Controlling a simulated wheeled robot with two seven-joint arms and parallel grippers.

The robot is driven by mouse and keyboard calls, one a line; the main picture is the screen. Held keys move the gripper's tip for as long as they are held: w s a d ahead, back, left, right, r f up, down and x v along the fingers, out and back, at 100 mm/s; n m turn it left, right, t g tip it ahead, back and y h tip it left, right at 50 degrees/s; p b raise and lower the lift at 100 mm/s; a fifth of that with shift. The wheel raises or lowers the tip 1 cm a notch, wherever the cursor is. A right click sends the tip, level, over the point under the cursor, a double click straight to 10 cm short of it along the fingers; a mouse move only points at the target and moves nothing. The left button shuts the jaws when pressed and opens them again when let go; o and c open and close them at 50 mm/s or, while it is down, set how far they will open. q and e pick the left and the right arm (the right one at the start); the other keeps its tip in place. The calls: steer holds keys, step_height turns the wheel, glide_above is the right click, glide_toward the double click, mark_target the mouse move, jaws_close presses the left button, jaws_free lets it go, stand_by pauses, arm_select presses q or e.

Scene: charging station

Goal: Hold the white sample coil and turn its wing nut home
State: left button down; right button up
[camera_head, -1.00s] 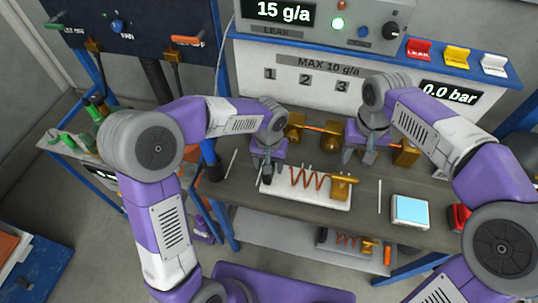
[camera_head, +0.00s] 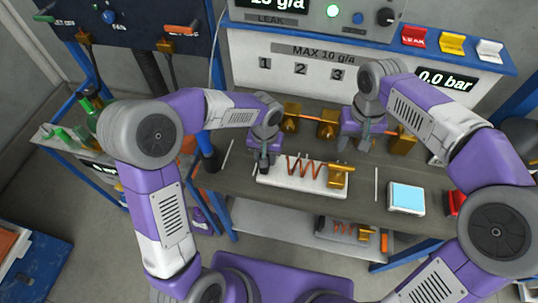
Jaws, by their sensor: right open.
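The white sample coil (camera_head: 302,185) lies on the bench in the head view, a white base carrying a copper spiral (camera_head: 305,167) with a brass fitting (camera_head: 338,177) at its right end. My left gripper (camera_head: 262,168) points down at the left end of the base; its fingertips are too small to tell whether they close on it. My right gripper (camera_head: 358,146) is open above the bench, behind and to the right of the brass fitting, apart from the coil. I cannot make out the wing nut separately from the brass parts.
Brass fittings (camera_head: 327,124) on a copper line stand behind the coil, below the panel with ports 1, 2 and 3. A blue-screened device (camera_head: 406,198) and a thin white rod (camera_head: 376,184) lie right of the coil. A similar coil (camera_head: 345,229) sits on the lower shelf.

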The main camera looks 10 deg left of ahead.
steer(key=n+y, duration=0.5)
steer(key=n, duration=1.2)
glide_toward(342, 165)
steer(key=shift+h, duration=0.3)
steer(key=x, duration=0.8)
steer(key=shift+a+f, duration=0.15)
steer(key=shift+a, duration=0.15)
jaws_close()
